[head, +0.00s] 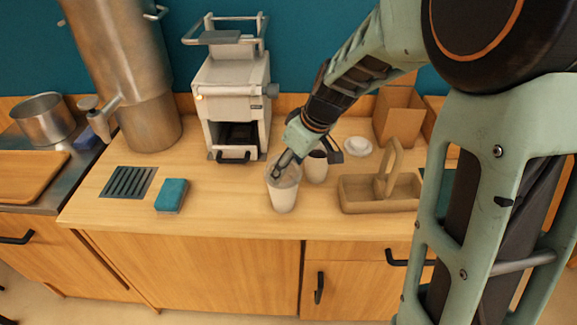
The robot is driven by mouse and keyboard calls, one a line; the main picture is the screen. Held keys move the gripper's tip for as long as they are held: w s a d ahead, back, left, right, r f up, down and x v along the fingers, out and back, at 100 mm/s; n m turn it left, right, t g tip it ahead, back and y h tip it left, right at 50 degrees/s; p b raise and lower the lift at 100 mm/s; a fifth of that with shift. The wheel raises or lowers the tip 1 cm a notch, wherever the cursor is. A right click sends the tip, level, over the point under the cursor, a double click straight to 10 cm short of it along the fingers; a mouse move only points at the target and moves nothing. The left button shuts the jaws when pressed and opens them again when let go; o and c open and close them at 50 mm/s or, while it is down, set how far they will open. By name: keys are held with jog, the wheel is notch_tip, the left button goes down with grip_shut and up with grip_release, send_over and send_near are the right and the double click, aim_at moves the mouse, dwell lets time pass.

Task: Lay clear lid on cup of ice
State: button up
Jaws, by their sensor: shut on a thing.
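A pale cup (283,196) stands upright near the front edge of the counter. Its upper part looks translucent; ice inside cannot be made out. My gripper (279,170) reaches down from the upper right to the cup's mouth. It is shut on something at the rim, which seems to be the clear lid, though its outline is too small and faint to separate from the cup. Whether the lid touches the rim all round cannot be told.
A second cup (316,168) with dark contents stands close to the right. A white disc (358,147) lies behind it. A carrier with a handle (352,198) is at right, a blue-green sponge (172,195) at left. A machine (233,95) stands behind.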

jog(key=shift+f+b, duration=0.4)
jog(key=shift+b, duration=0.45)
dwell(1.1)
jog(key=o, duration=1.4)
jog(key=shift+r, duration=0.1)
jog(key=shift+r+p, duration=2)
jog(key=shift+r, duration=1.5)
